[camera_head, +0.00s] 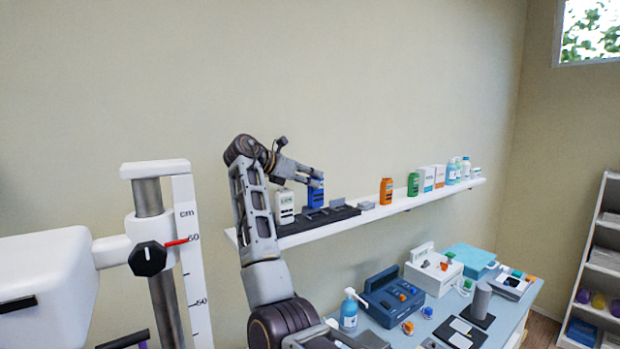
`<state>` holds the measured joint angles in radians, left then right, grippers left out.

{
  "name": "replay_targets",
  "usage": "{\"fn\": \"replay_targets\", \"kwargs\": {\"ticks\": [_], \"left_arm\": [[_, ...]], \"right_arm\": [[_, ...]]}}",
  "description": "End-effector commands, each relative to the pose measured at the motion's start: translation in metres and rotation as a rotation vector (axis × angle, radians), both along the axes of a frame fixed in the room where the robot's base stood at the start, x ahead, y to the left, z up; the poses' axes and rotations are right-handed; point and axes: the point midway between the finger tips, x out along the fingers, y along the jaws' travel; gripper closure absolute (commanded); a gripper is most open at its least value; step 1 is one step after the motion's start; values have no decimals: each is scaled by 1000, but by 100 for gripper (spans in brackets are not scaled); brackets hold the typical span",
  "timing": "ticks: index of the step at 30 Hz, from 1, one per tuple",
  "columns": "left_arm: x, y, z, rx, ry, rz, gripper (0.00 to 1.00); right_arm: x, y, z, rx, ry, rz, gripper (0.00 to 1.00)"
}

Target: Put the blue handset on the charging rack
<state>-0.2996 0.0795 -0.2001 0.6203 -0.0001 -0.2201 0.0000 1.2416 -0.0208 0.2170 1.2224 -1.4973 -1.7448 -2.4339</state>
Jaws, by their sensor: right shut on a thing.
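The blue handset (315,197) is upright at the dark charging rack (342,213) on the white wall shelf. My right gripper (316,180) is shut on the top of the handset, reaching in from the left. The handset's lower end is at the rack's row of grey cradles; I cannot tell whether it rests in one or is just above it. A white handset (285,207) stands upright at the left end of the rack. My left gripper is out of view.
An orange container (386,191), a green one (413,184), white boxes and bottles stand farther right on the shelf (400,203). Below is a blue table (395,335) with a pump bottle (349,311) and several devices. A white height-measuring stand (190,250) is at left.

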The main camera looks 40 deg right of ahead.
Motion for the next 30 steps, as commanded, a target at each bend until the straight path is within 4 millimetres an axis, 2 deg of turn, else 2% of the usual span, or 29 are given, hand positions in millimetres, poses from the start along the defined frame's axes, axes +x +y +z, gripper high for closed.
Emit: {"fn": "replay_targets", "kwargs": {"ticks": [28,29,30], "left_arm": [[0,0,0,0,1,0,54],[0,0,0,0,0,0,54],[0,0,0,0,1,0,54]], "right_arm": [[0,0,-12,0,-1,0,100],[0,0,-12,0,0,0,74],[0,0,-12,0,0,0,69]]}}
